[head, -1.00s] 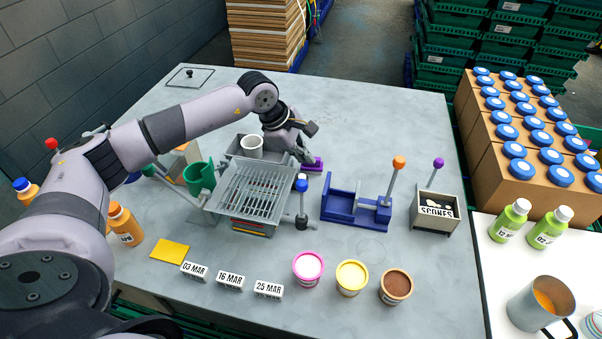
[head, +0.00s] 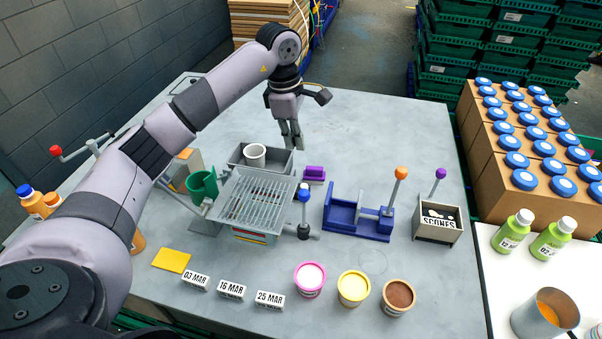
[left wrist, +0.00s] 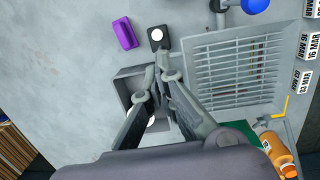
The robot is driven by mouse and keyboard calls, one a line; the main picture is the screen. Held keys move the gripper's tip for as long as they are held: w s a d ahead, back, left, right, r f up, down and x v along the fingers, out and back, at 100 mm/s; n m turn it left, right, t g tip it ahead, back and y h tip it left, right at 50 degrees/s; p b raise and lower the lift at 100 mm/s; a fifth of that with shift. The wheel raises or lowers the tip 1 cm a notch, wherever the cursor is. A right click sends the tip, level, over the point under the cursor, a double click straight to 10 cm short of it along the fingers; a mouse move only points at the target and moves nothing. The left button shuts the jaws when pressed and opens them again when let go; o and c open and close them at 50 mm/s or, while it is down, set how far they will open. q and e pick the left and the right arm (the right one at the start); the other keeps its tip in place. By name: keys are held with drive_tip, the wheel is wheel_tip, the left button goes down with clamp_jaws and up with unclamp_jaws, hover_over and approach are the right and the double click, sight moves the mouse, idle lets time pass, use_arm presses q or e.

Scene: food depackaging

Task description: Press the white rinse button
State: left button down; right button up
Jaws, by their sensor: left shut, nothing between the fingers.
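The white rinse button (left wrist: 157,35) shows in the left wrist view as a white disc on a small black block, beside a purple block (left wrist: 125,33) and near a corner of the slatted grey rack (left wrist: 235,65). In the head view I cannot make the button out; the blue-knobbed lever (head: 304,191) stands about there. My left gripper (head: 297,147) is shut and empty, fingers pointing down, above the table behind the purple block (head: 314,173). In the left wrist view its fingertips (left wrist: 162,62) appear just below the button, apart from it. My right gripper is not in view.
A grey bin (head: 285,162) with a white cup (head: 256,154) stands behind the rack (head: 256,200). A green cup (head: 203,184) is left, a blue press (head: 358,213) right. Several tubs and date blocks line the front. The table's back right is clear.

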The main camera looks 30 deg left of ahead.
sight(303, 187)
use_arm(q)
drive_tip(key=f+p, duration=0.1)
drive_tip(key=f, duration=0.3)
drive_tip(key=d+f+p, duration=0.1)
drive_tip(key=f+p, duration=0.1)
drive_tip(key=f, duration=0.3)
drive_tip(key=w+f+p, duration=0.1)
drive_tip(key=f+p, duration=0.1)
drive_tip(key=f, duration=0.2)
drive_tip(key=shift+d+f, duration=0.2)
drive_tip(key=shift+f, duration=0.25)
drive_tip(key=shift+f, duration=0.1)
